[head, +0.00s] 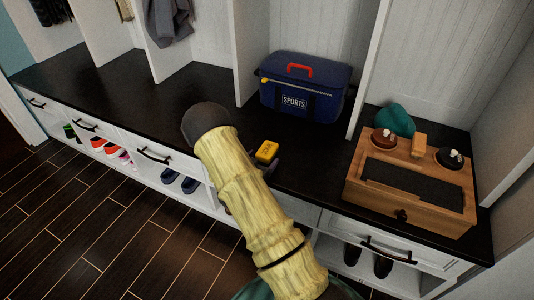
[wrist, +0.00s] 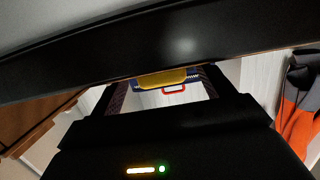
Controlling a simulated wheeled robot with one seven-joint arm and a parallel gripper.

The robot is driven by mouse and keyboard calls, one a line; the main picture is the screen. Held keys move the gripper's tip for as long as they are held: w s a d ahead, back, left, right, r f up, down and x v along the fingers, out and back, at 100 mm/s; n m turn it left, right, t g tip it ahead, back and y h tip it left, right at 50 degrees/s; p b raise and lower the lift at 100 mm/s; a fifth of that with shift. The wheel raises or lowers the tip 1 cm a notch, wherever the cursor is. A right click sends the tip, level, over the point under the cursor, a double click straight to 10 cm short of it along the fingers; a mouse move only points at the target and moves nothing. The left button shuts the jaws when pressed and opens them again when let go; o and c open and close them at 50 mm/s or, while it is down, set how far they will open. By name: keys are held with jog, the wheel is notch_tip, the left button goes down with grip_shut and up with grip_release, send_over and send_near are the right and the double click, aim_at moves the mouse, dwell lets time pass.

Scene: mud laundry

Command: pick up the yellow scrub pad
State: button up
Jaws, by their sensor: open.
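The yellow scrub pad (head: 266,151) lies on the black bench top near its front edge, just right of my arm. It also shows in the wrist view (wrist: 162,77), partly cut off by a dark band, with the space between my fingers in front of it. My gripper (head: 271,167) is at the front edge of the bench, close to the pad and mostly hidden by my arm. In the wrist view my gripper (wrist: 163,93) is open, and nothing is visibly clamped in it. I cannot tell whether a finger touches the pad.
A blue sports bag (head: 303,86) with a red handle stands behind the pad. A wooden box (head: 411,193) with small brushes and a teal item (head: 396,120) sits to the right. Bare bench top (head: 130,84) lies left. Shoes fill cubbies below.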

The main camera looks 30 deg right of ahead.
aim_at(267, 152)
jog(key=b+x, duration=0.2)
jog(key=x, duration=0.3)
jog(key=shift+w+d+r, duration=0.1)
jog(key=shift+w+r, duration=0.05)
jog(key=shift+c, duration=0.2)
jog(key=c, duration=1.1)
jog(key=shift+r, duration=0.1)
notch_tip(267, 152, up, 10)
jog(key=p, duration=0.3)
jog(key=shift+p, duration=0.3)
